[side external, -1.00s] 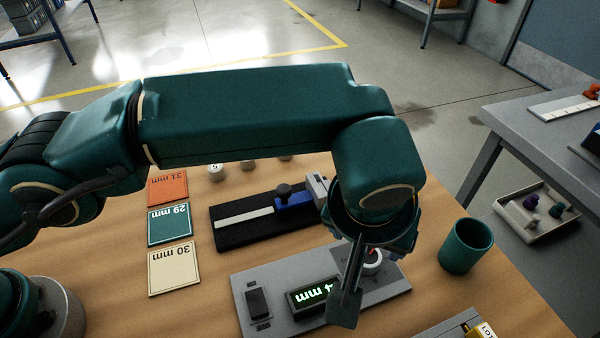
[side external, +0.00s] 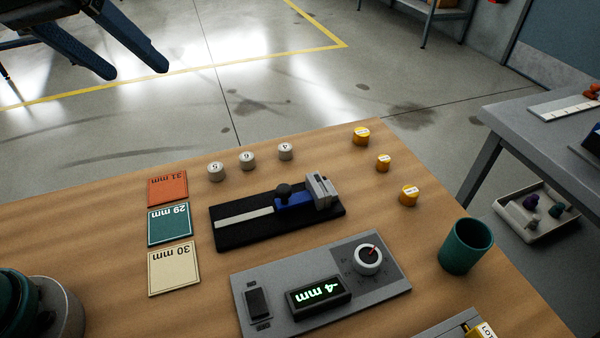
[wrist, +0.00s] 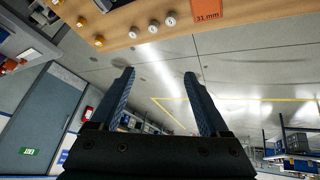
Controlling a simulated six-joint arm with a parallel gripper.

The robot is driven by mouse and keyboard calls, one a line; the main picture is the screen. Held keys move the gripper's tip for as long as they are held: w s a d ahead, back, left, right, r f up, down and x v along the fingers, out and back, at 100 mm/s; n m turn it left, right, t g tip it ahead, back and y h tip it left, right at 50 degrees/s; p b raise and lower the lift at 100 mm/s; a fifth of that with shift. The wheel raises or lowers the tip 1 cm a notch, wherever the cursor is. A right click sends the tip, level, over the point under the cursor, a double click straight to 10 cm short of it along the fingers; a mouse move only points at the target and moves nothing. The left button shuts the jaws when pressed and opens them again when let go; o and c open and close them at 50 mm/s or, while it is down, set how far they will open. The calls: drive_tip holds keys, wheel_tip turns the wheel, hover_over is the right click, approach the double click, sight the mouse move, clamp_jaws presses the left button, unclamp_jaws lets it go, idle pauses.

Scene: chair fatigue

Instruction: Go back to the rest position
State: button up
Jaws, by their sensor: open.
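My gripper (side external: 134,68) is high at the upper left in the side view, off beyond the far side of the table and well above the floor. In the wrist view, its two dark blue fingers (wrist: 159,75) are spread apart with nothing between them. The wooden table (side external: 110,215) lies below, and its edge also shows at the top of the wrist view (wrist: 110,35). My gripper touches nothing.
The table holds a grey panel (side external: 385,295) with lit display and knob (side external: 368,260), a black slide fixture (side external: 240,235), orange (side external: 167,191), teal (side external: 169,225) and cream (side external: 173,269) cards, white and yellow cylinders, and a green cup (side external: 466,247). Space above is clear.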

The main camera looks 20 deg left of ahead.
drive_tip(key=s+a+f+m+g, duration=0.1)
drive_tip(key=s+a+f+m, duration=0.1)
drive_tip(key=s+f, duration=0.8)
drive_tip(key=shift+a+m, duration=0.25)
drive_tip(key=shift+m, duration=0.55)
drive_tip(key=shift+s, duration=0.1)
